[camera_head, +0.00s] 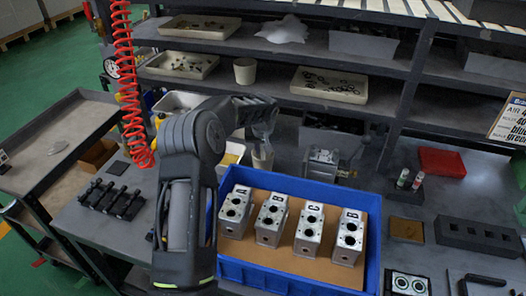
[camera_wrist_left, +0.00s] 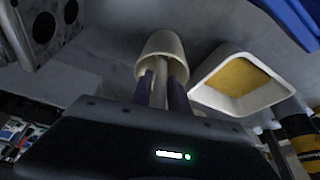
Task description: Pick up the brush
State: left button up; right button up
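My left gripper (camera_head: 263,133) reaches down over a cream cup (camera_head: 262,156) behind the blue crate. The left wrist view shows this cup (camera_wrist_left: 162,46) with its mouth towards the gripper. A slim pale shaft, apparently the brush handle (camera_wrist_left: 161,86), runs from the cup between the two dark fingers of the left gripper (camera_wrist_left: 162,92). The fingers lie close on both sides of it. I cannot tell whether they touch it. The brush's other end is hidden. My right gripper is not in view.
A blue crate (camera_head: 290,185) with several lettered valve blocks (camera_head: 270,218) stands in front of the cup. A white container with a yellow inside (camera_wrist_left: 238,82) is beside the cup. Shelves with trays (camera_head: 330,87) rise behind. A red coiled hose (camera_head: 128,80) hangs at the left.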

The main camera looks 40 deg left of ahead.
pick_arm(q)
jog(key=shift+c, duration=0.5)
grip_shut()
